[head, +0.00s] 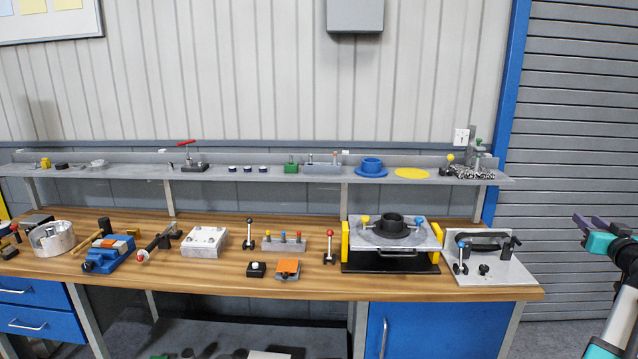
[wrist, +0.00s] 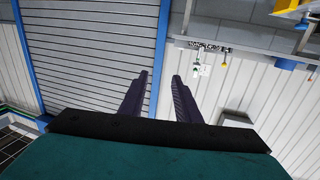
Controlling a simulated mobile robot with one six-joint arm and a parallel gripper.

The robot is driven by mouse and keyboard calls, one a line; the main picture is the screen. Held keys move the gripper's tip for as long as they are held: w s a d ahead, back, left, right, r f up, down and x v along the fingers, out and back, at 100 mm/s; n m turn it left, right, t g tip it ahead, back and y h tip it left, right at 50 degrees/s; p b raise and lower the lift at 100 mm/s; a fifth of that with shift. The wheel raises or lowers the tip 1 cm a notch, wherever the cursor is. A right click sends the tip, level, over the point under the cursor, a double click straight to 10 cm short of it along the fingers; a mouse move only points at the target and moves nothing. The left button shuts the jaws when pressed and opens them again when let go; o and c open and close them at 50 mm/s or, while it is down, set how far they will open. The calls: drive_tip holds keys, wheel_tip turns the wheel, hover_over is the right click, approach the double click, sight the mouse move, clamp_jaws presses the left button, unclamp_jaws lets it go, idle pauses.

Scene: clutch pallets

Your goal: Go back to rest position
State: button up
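My gripper (head: 586,226) is at the right edge of the head view, beside the workbench and in front of the grey shutter. In the wrist view my gripper (wrist: 161,76) shows two dark fingers standing apart with nothing between them. It is open and empty, and it touches nothing that I can see. My teal and dark arm runs down the lower right corner of the head view.
The wooden workbench (head: 320,283) fills the left and middle, carrying a blue vise (head: 108,254), a black-and-yellow fixture (head: 391,261) and a grey plate (head: 505,271). A grey shelf (head: 320,171) holds small parts behind it. Open space lies before the shutter (head: 570,130).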

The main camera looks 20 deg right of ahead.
drive_tip(key=w+a+f+n+g+y, duration=0.1)
drive_tip(key=w+a+f+y, duration=0.1)
drive_tip(key=w+a+f, duration=0.45)
drive_tip(key=w+a+f+g+y, duration=0.1)
drive_tip(key=w+a+f+y, duration=0.25)
drive_tip(key=a+f, duration=0.55)
drive_tip(key=w+a+f+n+y, duration=0.15)
drive_tip(key=w+a+f, duration=0.3)
drive_tip(key=f, duration=0.65)
drive_tip(key=w+a+f+g+y, duration=0.2)
drive_tip(key=a+f+g+y, duration=0.25)
drive_tip(key=a+f, duration=1.6)
drive_tip(key=s+a+f+n+g, duration=0.1)
drive_tip(key=s+a+f+g, duration=0.2)
drive_tip(key=s+a+f, duration=0.4)
drive_tip(key=s+a+f+g+y, duration=0.1)
drive_tip(key=s+a+f+g, duration=0.1)
drive_tip(key=a+f, duration=0.45)
drive_tip(key=s+a+f+n+g, duration=0.1)
drive_tip(key=s+a+f+g, duration=0.3)
drive_tip(key=a, duration=0.5)
drive_tip(key=s+a+f+n+g+h, duration=0.1)
drive_tip(key=s+a+f, duration=0.3)
drive_tip(key=s, duration=0.7)
drive_tip(key=s+a+f+n+g+h, duration=0.1)
drive_tip(key=s+a+f+g, duration=0.3)
drive_tip(key=s, duration=0.8)
drive_tip(key=shift+s+a+f+h+b, duration=0.15)
drive_tip(key=shift+a+f+h+b, duration=0.2)
drive_tip(key=shift+h, duration=0.3)
